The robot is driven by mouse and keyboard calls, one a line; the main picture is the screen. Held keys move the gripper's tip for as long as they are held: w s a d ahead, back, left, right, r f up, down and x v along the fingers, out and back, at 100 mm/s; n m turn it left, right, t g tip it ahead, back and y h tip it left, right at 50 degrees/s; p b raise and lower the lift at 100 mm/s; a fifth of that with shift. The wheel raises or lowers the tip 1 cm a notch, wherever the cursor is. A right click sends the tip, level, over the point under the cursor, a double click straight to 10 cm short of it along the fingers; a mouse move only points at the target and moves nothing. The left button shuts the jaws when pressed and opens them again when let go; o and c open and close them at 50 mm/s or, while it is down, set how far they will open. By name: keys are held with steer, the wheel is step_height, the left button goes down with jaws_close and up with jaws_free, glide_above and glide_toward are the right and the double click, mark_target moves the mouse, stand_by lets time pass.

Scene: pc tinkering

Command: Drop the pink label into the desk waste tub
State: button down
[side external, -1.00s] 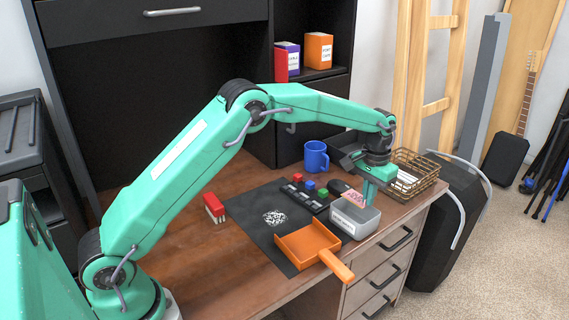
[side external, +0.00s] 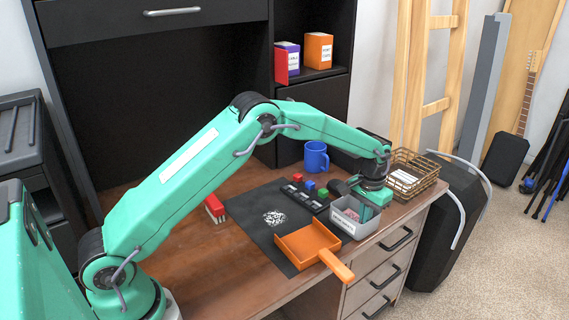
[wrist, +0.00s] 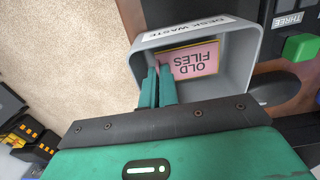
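The desk waste tub (side external: 345,226) is a grey open box with a white label strip, near the desk's right front edge. It also shows in the wrist view (wrist: 250,62). The pink label (wrist: 196,62), reading "OLD FILES" with a yellow edge, is inside the tub's walls; whether it touches the floor is unclear. My gripper (wrist: 160,70) reaches down into the tub, its teal fingers close together at the label's edge with a bit of pink between them. It appears shut on the label. In the side view, my gripper (side external: 368,210) partly hides the tub.
An orange dustpan-like tray (side external: 308,244) lies left of the tub on a black mat (side external: 250,222). Behind are a button block (side external: 305,197) with coloured keys, a blue mug (side external: 316,157) and a wire basket (side external: 412,176). A red-and-white block (side external: 215,208) stands at left.

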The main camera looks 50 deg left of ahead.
steer(key=c, duration=2.1)
jaws_free()
steer(key=o, duration=0.5)
steer(key=shift+r, duration=3.95)
steer(key=shift+r, duration=0.1)
